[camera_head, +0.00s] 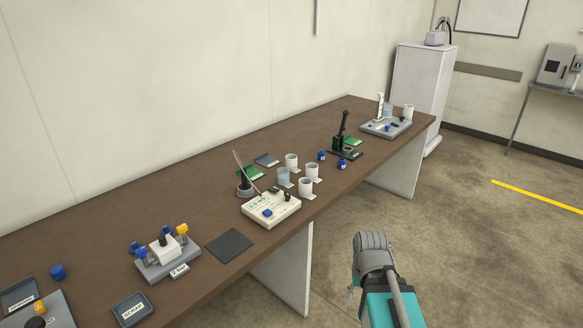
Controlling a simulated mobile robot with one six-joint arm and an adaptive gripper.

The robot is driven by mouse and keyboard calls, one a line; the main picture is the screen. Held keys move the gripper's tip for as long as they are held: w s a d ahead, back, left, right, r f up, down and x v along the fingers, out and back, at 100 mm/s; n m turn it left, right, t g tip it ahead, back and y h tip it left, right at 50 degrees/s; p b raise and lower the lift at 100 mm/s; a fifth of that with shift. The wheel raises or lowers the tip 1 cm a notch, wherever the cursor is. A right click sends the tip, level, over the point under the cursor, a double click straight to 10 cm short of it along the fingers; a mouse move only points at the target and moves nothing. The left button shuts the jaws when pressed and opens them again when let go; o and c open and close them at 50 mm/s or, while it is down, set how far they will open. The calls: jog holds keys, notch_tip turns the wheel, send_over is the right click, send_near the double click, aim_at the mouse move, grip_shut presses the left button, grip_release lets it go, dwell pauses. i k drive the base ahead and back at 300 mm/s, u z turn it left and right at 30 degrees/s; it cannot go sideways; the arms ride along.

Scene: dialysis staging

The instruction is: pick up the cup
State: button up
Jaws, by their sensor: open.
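Several cups stand on the brown table near its middle. The group has a white cup at the back (291,161), a white cup at the right (313,170), a white cup at the front (306,187) and a bluish, see-through cup (283,177) at the left. The picture does not show which one is the task's cup. Grey and teal parts of my arm show at the bottom, off the table's front edge and well apart from the cups. I cannot make out my gripper's fingers.
A cream box (271,208) stands in front of the cups, with a dark stand (244,187) to their left. A black press-like device (345,142) and small blue caps are to their right. A grey tray (386,128) at the far end holds more vessels. Open floor lies right.

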aim_at(293, 163)
jog(key=u, duration=0.1)
jog(key=i, duration=1)
jog(key=z, duration=0.05)
